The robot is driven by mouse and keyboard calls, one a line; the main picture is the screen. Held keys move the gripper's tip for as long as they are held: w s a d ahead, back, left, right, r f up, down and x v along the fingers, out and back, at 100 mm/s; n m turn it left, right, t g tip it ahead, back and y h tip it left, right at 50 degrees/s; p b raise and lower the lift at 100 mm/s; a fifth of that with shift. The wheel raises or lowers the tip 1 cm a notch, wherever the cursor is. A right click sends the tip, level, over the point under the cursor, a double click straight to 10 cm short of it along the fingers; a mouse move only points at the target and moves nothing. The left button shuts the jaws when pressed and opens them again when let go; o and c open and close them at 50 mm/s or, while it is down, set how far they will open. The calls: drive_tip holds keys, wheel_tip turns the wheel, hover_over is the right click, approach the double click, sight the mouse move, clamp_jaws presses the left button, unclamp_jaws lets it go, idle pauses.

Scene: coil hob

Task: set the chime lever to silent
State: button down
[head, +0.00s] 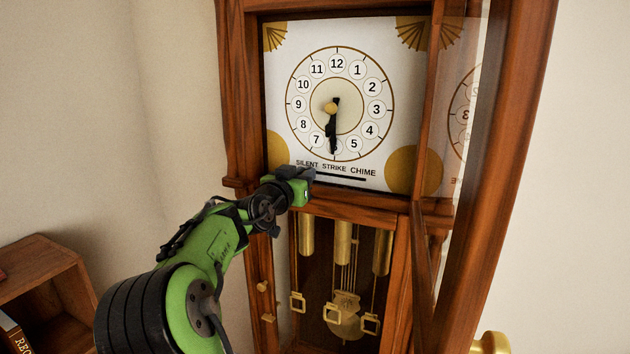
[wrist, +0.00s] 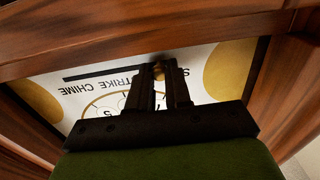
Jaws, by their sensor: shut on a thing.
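A longcase clock has a white dial (head: 380,80) with the words SILENT, STRIKE and CHIME printed above a dark horizontal slot (head: 345,178). My gripper (head: 308,173) is at the slot's left end, under the word SILENT, and hides the lever in the head view. In the wrist view, where the lettering is upside down, the small brass knob of the chime lever (wrist: 159,70) shows between my fingertips (wrist: 160,78). The fingers are shut on it. The dark slot (wrist: 105,71) runs left from there towards CHIME. My fingers cover most of SILENT.
The glazed clock door (head: 455,190) stands open at the right. The wooden hood frame (head: 240,110) borders the dial at the left. Brass weights (head: 343,243) and a pendulum (head: 345,318) hang below. A wooden shelf (head: 45,290) stands at the lower left.

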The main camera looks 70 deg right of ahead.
drive_tip(key=shift+w+r, duration=0.1)
drive_tip(key=shift+w, duration=0.5)
drive_tip(key=c, duration=1.1)
unclamp_jaws()
drive_tip(key=shift+w, duration=0.1)
drive_tip(key=a, duration=0.5)
drive_tip(key=w+a+b, duration=0.1)
drive_tip(key=a, duration=0.9)
drive_tip(key=shift+w+a+b, duration=0.15)
drive_tip(key=shift+a+b, duration=0.2)
